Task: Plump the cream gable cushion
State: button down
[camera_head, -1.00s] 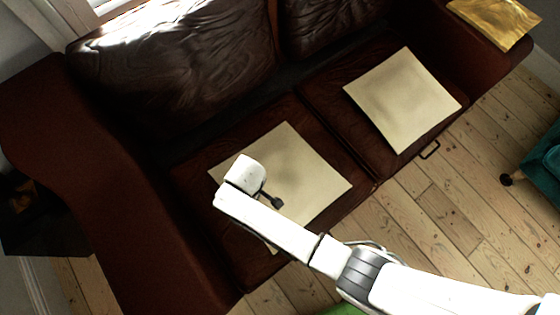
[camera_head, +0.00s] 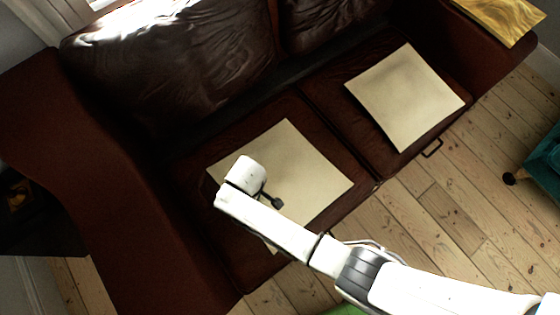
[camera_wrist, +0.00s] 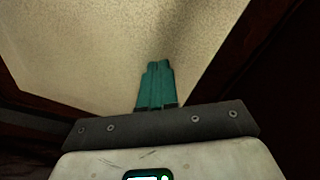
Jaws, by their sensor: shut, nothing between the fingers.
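Two cream cushions lie flat on the brown leather sofa seats. The left cream cushion (camera_head: 305,172) is on the left seat, under the end of my arm, which covers its lower left part. The right cream cushion (camera_head: 405,97) lies clear on the right seat. I cannot tell by name which is the gable one. In the wrist view my gripper (camera_wrist: 157,68) has its teal fingers shut and empty, pointing at a cream cushion (camera_wrist: 85,50) that fills most of the upper picture. Whether the fingertips touch it, I cannot tell. The fingers are hidden in the head view.
The brown sofa (camera_head: 110,215) has a high left arm beside my gripper and back cushions behind. A gold cloth-like piece (camera_head: 503,18) lies on the right sofa arm. A teal piece of furniture (camera_head: 545,165) stands at the right. Bare floorboards (camera_head: 445,215) lie in front.

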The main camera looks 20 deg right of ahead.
jog(key=shift+f+b, duration=0.35)
jog(key=shift+f, duration=0.3)
jog(key=shift+f+b, duration=1.2)
jog(key=shift+f, duration=0.25)
notch_tip(320, 180, up, 7)
jog(key=p, duration=0.7)
notch_tip(320, 180, up, 6)
jog(key=p, duration=0.6)
